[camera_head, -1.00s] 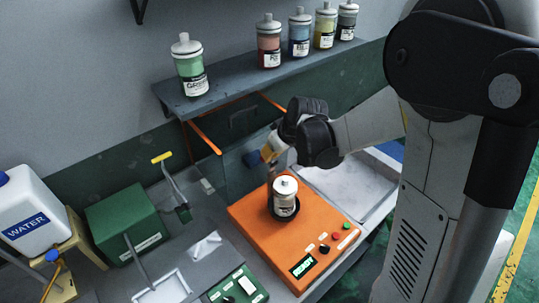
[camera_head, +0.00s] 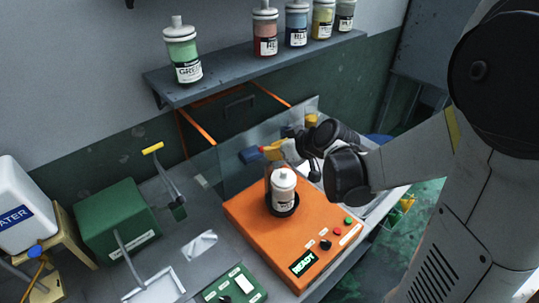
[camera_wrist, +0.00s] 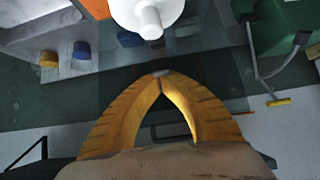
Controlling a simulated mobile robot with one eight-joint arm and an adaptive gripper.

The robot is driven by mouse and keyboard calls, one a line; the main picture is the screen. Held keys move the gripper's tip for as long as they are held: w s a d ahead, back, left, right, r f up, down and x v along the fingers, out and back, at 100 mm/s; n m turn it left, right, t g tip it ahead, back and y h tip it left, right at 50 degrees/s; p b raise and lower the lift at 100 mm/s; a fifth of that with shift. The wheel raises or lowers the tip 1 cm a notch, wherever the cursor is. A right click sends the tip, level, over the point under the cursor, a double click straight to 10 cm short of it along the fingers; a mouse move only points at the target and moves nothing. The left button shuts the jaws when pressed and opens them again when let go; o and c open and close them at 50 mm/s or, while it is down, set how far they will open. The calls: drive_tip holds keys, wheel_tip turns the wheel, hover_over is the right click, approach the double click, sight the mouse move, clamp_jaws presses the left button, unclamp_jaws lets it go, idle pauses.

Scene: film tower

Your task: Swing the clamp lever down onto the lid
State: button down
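A bottle with a white lid (camera_head: 284,180) stands upright in a dark ring on the orange machine (camera_head: 245,215); its lid shows at the top of the wrist view (camera_wrist: 150,12). A thin grey upright piece (camera_head: 268,182), probably the clamp lever, stands behind the bottle, not lying on the lid. A dark bit beside the lid (camera_wrist: 156,44) may be part of it. My gripper (camera_head: 264,154) is just behind and above the bottle. Its yellow fingers meet at their tips in the wrist view (camera_wrist: 161,74). I cannot tell whether the tips touch the lever.
A yellow-handled lever (camera_head: 153,148) and a green box (camera_head: 117,220) stand left of the machine. A clear panel (camera_head: 235,157) rises behind it. A shelf (camera_head: 245,72) with several bottles hangs above. A white water container (camera_head: 18,215) is at far left.

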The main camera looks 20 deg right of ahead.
drive_tip(key=t+b, duration=0.1)
drive_tip(key=b, duration=0.1)
drive_tip(key=s+f+t+y+b, duration=0.1)
drive_tip(key=t+b, duration=0.1)
drive_tip(key=s+d+t+b, duration=0.1)
drive_tip(key=b, duration=0.1)
drive_tip(key=shift+f+y, duration=0.25)
drive_tip(key=shift+y, duration=0.15)
drive_tip(key=shift+s+t+b, duration=0.3)
drive_tip(key=shift+s+b, duration=0.1)
drive_tip(key=shift+b, duration=0.55)
drive_tip(key=shift+s+d+f, duration=0.1)
drive_tip(key=shift+d+f, duration=0.05)
drive_tip(key=shift+s+f+b, duration=0.15)
drive_tip(key=shift+b, duration=0.2)
